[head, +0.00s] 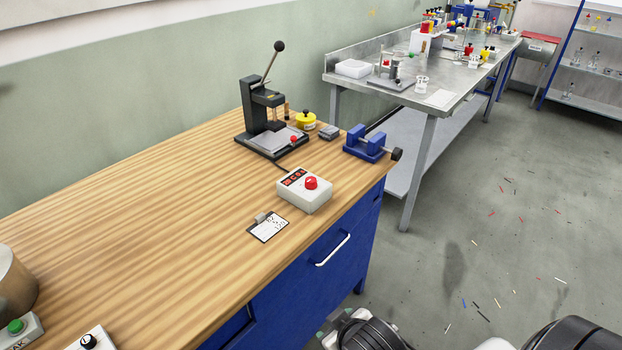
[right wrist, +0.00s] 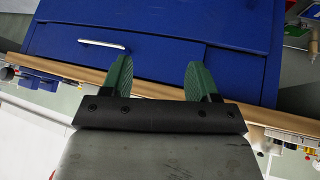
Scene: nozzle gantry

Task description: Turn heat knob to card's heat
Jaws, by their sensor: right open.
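The heat knob (head: 311,183) is red and round, on top of a white control box (head: 305,199) with a red-on-black display (head: 293,177). The box stands near the front edge of the wooden bench. A white card (head: 269,228) with dark marks lies in front-left of the box; its writing is too small to read. My right gripper (right wrist: 158,77) is open and empty, its green fingers facing the blue cabinet front. It is apart from the knob, which is not visible in the right wrist view. My left gripper is not in view.
A lever press (head: 262,115) stands behind the box, with a yellow pot (head: 305,121) and a blue vise (head: 367,143) to its right. The blue cabinet (head: 330,268) has a white handle (head: 333,250).

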